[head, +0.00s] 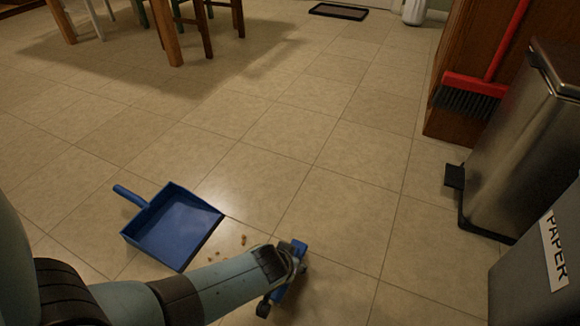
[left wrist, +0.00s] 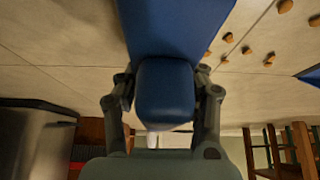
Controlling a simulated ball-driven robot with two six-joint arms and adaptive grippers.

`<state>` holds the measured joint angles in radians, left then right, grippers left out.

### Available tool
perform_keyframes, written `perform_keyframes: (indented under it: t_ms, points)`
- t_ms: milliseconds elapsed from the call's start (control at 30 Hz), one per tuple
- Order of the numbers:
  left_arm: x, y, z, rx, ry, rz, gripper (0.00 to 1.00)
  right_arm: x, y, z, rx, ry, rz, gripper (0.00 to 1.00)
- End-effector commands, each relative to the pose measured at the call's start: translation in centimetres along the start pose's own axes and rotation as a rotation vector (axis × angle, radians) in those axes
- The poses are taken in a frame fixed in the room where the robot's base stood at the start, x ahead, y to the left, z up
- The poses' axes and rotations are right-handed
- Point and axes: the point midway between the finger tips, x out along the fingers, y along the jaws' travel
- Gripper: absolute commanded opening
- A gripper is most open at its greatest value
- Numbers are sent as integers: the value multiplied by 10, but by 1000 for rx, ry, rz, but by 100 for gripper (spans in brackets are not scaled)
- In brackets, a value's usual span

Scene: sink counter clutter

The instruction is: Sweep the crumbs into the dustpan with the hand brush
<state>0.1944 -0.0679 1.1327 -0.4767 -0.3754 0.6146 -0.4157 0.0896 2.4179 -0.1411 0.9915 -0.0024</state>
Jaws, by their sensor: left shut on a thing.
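The blue dustpan (head: 178,232) lies on the tiled floor with its handle toward the upper left and its open edge toward the lower right. Several small brown crumbs (head: 243,240) lie on the floor just right of that edge; they also show in the left wrist view (left wrist: 247,50). My left gripper (head: 284,276) is shut on the blue hand brush (left wrist: 175,25), right of the crumbs. The arm hides part of the brush in the head view, and the bristles cannot be made out. A dustpan corner shows at the right of the left wrist view (left wrist: 312,76). My right gripper is not in view.
A steel pedal bin (head: 515,140) and a grey bin labelled PAPER (head: 530,265) stand at the right. A red broom (head: 475,85) leans on the wooden cabinet (head: 470,40). Chairs or table legs (head: 165,30) stand at the back left. The middle floor is clear.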

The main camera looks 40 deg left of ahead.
Motion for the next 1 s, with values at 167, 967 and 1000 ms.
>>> perform_keyframes:
  t_ms: [167, 967, 1000]
  points:
    - [0, 0, 0, 0, 0, 0, 5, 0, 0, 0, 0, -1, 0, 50]
    - [10, -2, 5, 0, 1, -2, 5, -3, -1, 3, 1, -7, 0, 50]
    - [10, -3, 5, 0, 1, -2, 5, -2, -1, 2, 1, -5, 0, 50]
